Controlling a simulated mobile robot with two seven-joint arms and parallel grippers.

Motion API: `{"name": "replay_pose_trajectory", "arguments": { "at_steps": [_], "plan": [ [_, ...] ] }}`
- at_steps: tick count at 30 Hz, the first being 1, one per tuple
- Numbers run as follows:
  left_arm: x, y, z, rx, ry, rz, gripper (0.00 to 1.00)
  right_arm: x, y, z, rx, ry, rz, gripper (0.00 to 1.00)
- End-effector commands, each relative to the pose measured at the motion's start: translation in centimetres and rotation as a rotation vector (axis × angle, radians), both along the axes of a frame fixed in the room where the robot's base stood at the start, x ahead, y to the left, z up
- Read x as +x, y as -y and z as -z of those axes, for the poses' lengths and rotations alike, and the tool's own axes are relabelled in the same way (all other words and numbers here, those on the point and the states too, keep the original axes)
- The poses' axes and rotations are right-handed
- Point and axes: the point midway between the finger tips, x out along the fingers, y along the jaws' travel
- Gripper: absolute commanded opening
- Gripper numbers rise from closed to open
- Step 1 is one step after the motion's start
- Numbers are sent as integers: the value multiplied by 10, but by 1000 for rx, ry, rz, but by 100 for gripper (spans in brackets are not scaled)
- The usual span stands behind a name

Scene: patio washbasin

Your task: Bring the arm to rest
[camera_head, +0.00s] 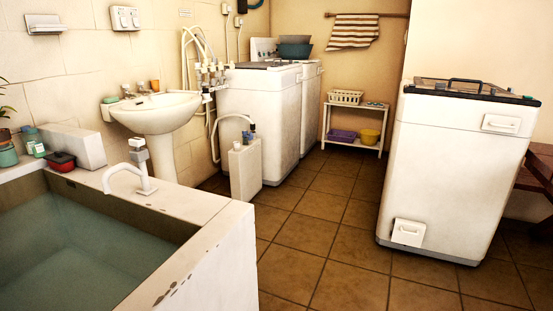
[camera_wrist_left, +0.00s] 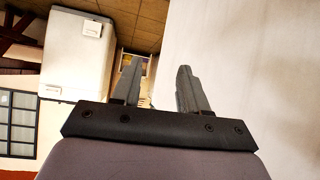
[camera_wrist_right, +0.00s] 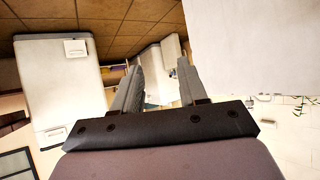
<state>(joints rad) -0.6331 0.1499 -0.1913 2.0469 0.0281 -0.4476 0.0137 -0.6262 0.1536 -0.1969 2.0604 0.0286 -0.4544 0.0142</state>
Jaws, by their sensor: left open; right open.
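My left gripper (camera_wrist_left: 157,88) shows in the left wrist view with its two fingers apart and nothing between them. My right gripper (camera_wrist_right: 157,85) shows in the right wrist view, also with its fingers apart and empty. Neither arm shows in the head view. Both wrist pictures are turned, with the floor at the top. A pale wall-like surface (camera_wrist_left: 240,70) fills the right of the left wrist view beside the fingers. A similar pale surface (camera_wrist_right: 255,45) is at the upper right of the right wrist view.
A water-filled basin (camera_head: 215,240) with a pale rim stands at the near left. A white washbasin (camera_head: 157,112) is on the left wall, with white machines (camera_head: 260,115) beyond. A white cabinet-like machine (camera_head: 455,170) stands at right. Tiled floor (camera_head: 325,250) between is clear.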

Motion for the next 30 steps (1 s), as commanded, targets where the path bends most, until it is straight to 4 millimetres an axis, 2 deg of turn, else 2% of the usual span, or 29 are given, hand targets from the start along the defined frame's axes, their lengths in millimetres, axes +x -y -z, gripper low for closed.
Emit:
{"name": "replay_pose_trajectory", "arguments": {
  "at_steps": [1,3,9,15,19,30],
  "plan": [
    [-1,-2,-25,3,-4,-3,44,1,2,-29,-2,8,2,43],
    [-3,-3,-39,8,-5,-5,44,1,4,-43,-8,9,6,43],
    [-6,-9,-80,19,-7,-13,44,-9,11,-75,-24,-17,14,43],
    [-10,-14,-111,30,-9,-21,44,-14,16,-105,-29,-23,30,43],
    [-11,-16,-120,34,-10,-23,44,-14,19,-116,-33,-16,36,43],
    [-12,-17,-120,36,-10,-24,44,-16,20,-112,-37,-26,35,43]
  ]
}}
